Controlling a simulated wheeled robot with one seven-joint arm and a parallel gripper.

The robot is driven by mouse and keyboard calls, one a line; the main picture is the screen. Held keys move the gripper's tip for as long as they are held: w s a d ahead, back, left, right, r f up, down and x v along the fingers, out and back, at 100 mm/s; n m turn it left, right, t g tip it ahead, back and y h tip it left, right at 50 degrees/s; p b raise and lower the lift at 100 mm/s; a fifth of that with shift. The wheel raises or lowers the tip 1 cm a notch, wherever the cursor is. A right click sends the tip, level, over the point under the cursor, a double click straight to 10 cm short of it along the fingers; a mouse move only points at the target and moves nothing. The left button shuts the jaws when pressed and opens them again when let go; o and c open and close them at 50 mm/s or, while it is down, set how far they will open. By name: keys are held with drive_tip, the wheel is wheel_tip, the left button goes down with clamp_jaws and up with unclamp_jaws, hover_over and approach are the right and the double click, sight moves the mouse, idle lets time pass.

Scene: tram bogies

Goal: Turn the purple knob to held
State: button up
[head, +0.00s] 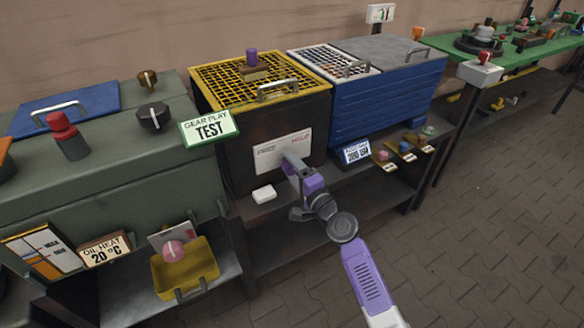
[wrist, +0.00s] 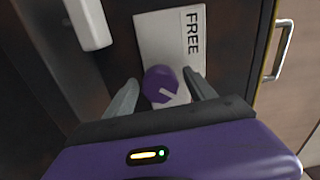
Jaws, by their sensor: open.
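The purple knob (wrist: 158,82) sits on a white label plate on the front of a dark cabinet. A white line on the knob points to the lower right in the wrist view. The plate (wrist: 160,35) reads FREE, turned sideways, and its lower part is hidden. It also shows in the head view (head: 270,155), where my gripper covers the knob. My gripper (wrist: 160,77) is open, with one finger on each side of the knob. I cannot tell whether the fingers touch it.
A white block (head: 264,194) juts out left of my gripper in the head view. The cabinet has a yellow grate (head: 220,80) with a purple-topped piece (head: 251,57) on it. A blue crate (head: 385,95) stands to the right. The floor (head: 470,230) at right is clear.

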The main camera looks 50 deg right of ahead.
drive_tip(key=v, duration=0.7)
drive_tip(key=shift+s, duration=0.4)
drive_tip(key=shift+a, duration=0.1)
drive_tip(key=s+a+r+n+g+y, duration=0.1)
drive_tip(key=s+a+r+n+y, duration=0.15)
drive_tip(key=s+a+n, duration=1.15)
drive_tip(key=s+a+r+n+g+y, duration=0.25)
drive_tip(key=s+a+n, duration=0.55)
drive_tip(key=s, duration=1.1)
wheel_tip(320, 180, up, 13)
drive_tip(key=m+p, duration=0.1)
drive_tip(key=p, duration=1.2)
drive_tip(key=shift+w+a+f+m+t, duration=0.2)
drive_tip(key=shift+a+m+t, duration=0.1)
drive_tip(key=shift+a+t, duration=0.2)
